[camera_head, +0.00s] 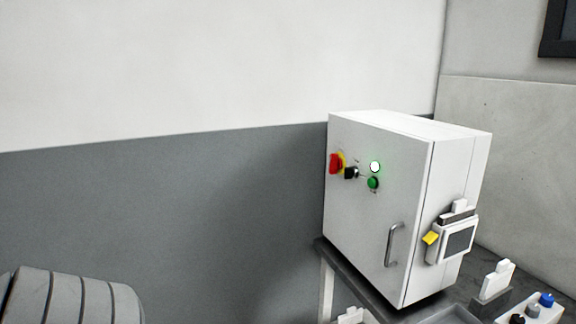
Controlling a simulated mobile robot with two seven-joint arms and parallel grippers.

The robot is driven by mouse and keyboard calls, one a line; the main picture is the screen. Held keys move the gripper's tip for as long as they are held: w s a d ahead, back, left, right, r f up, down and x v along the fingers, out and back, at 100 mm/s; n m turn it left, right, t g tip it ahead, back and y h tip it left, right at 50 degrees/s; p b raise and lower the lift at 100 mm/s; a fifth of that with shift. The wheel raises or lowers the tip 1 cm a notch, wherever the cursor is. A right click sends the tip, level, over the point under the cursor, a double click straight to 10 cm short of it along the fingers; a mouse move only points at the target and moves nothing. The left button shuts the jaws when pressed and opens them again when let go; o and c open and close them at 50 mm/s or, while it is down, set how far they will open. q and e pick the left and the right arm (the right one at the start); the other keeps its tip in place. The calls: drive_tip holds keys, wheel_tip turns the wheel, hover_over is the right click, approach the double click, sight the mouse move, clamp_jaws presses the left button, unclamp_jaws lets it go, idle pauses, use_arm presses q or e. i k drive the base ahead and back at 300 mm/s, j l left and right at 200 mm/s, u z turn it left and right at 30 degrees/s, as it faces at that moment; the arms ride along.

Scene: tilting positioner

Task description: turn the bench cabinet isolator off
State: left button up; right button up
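The white bench cabinet (375,235) stands on a dark bench at the right of the head view. Its isolator, a red handle (334,163) on a yellow plate (342,160), is at the upper left of the front face. Beside it are a black selector switch (351,172), a brightly lit white-green lamp (375,166) and a green button (373,183). The exact angle of the red handle is too small to tell. Neither gripper is in view.
The cabinet door has a metal pull handle (393,245). A small device with a screen (459,241) and a yellow tab (431,238) is on its right side. A white item in a dark holder (494,282) and a control box (533,310) sit on the bench (357,287). Space left of the cabinet is clear.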

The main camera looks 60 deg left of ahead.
sight(336, 162)
drive_tip(key=u, duration=1.45)
